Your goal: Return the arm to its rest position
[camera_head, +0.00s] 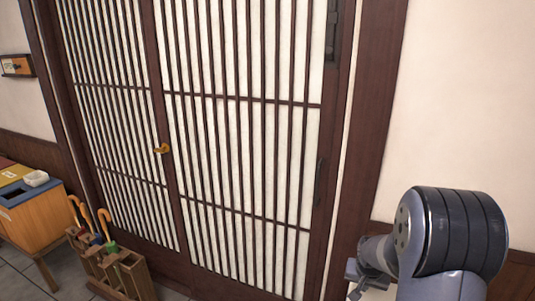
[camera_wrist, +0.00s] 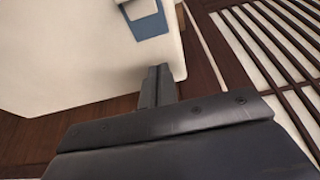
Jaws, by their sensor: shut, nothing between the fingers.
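My arm shows at the lower right of the head view, folded near the wall, with a dark-banded joint in front. My gripper (camera_head: 358,275) is partly visible left of that joint, low in front of the door frame. The joint hides part of the wrist. In the wrist view, the dark fingers of my gripper (camera_wrist: 157,86) are together and hold nothing.
A closed lattice sliding door (camera_head: 245,150) with a brass-coloured pull (camera_head: 162,149) fills the middle. An umbrella stand (camera_head: 115,268) with several handles and a wooden cabinet (camera_head: 35,215) stand at lower left. A cream wall (camera_head: 460,100) is at right.

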